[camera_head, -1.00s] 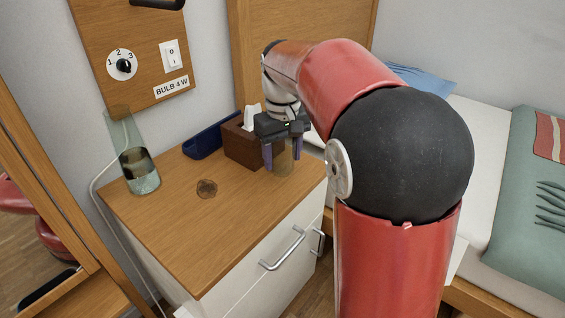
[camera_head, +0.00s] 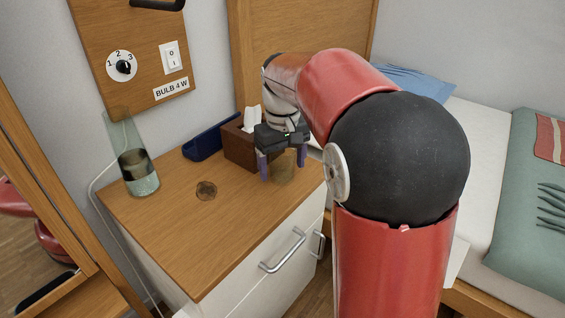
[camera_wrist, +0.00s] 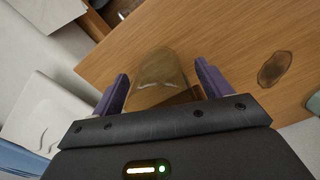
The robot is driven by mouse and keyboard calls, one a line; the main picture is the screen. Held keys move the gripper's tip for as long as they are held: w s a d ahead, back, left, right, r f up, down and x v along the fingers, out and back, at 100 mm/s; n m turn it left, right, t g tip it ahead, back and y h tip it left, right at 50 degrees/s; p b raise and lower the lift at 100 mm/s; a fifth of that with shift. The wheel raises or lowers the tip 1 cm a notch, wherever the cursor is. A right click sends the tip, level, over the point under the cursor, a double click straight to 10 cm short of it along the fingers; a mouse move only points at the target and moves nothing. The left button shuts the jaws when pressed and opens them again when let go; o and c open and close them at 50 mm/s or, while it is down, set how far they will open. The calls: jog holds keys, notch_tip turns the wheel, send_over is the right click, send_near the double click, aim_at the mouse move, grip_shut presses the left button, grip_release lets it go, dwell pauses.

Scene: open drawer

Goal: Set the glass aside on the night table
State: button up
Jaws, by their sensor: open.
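The glass (camera_head: 284,170) is a translucent amber tumbler near the right end of the wooden top of the night table (camera_head: 215,235). It looks upright on the top; its base is hard to make out through the tint. My gripper (camera_head: 282,176) is at the glass, with one purple finger on each side of it. In the wrist view, the glass (camera_wrist: 162,80) lies between the spread fingers, and a small gap shows on both sides. My gripper is open and holds nothing.
A brown tissue box (camera_head: 241,145) stands close behind my gripper, with a blue tray (camera_head: 208,137) beside it. A greenish carafe (camera_head: 139,172) stands at the left. The front of the top is clear. A bed (camera_head: 490,135) is at the right.

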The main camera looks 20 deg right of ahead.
notch_tip(320, 180, up, 12)
jog(key=p, duration=0.3)
jog(key=s+f+m+t, duration=0.1)
jog(key=s+f, duration=0.3)
jog(key=s, duration=0.7)
jog(key=s+f+m+t, duration=0.1)
jog(key=s+f+t, duration=0.3)
jog(key=s, duration=0.7)
jog(key=shift+f+m+t, duration=0.3)
jog(key=shift+f+m, duration=0.1)
jog(key=shift+f, duration=0.35)
notch_tip(320, 180, up, 4)
jog(key=p, duration=0.3)
jog(key=shift+p, duration=0.4)
